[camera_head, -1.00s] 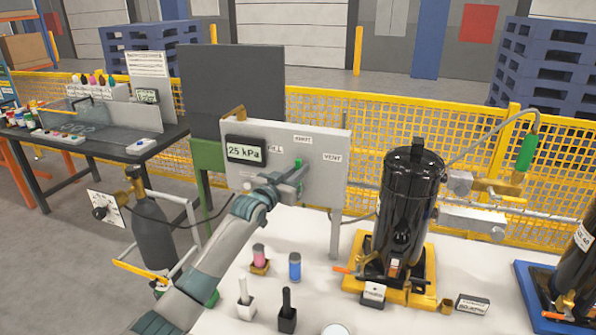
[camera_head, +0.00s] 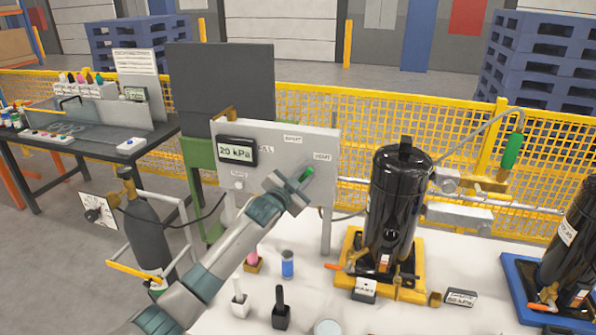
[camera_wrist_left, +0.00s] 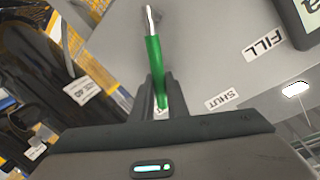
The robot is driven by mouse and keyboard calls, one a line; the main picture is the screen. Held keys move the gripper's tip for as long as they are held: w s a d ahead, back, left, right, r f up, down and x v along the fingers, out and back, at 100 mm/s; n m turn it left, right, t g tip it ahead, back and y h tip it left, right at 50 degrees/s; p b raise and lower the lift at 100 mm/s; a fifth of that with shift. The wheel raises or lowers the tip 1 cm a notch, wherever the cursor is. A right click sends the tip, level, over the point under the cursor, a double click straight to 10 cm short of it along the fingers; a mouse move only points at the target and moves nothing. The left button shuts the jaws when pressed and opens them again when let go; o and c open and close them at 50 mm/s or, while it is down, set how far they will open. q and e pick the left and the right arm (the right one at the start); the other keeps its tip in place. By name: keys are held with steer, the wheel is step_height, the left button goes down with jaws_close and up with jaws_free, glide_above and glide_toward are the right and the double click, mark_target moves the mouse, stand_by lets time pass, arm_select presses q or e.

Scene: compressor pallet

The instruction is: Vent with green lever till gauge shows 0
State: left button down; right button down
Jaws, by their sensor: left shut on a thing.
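The green lever (camera_head: 306,174) is on the front of a grey panel (camera_head: 325,145). Its green end lies just below the VENT label (camera_head: 322,157). The gauge display (camera_head: 236,151) on the panel reads 20 kPa. My left gripper (camera_head: 300,188) is at the lever and hides part of it in the head view. In the left wrist view the green lever (camera_wrist_left: 155,72) rises from between the dark fingers (camera_wrist_left: 154,95), which are shut on its lower part. Its silver end points up the picture. My right gripper is in neither view.
A black compressor (camera_head: 397,205) stands on a yellow base right of the panel, on the white table (camera_head: 320,295). Pink and blue (camera_head: 288,264) small containers stand below the panel. A grey cylinder (camera_head: 146,235) on a cart stands left of my arm.

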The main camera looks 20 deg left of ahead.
arm_select(q)
steer(key=shift+d+f+m+y, duration=0.3)
steer(key=shift+d+f+m, duration=0.65)
steer(key=shift+m, duration=0.45)
steer(key=c, duration=1.7)
jaws_free()
steer(key=shift+c, duration=0.2)
steer(key=shift+s, duration=0.2)
steer(key=s+a+r+b, duration=0.1)
steer(key=s+b, duration=0.1)
steer(key=s, duration=0.6)
steer(key=s+a+r+b, duration=0.1)
steer(key=s, duration=0.7)
steer(key=shift+s+a+r+b, duration=0.35)
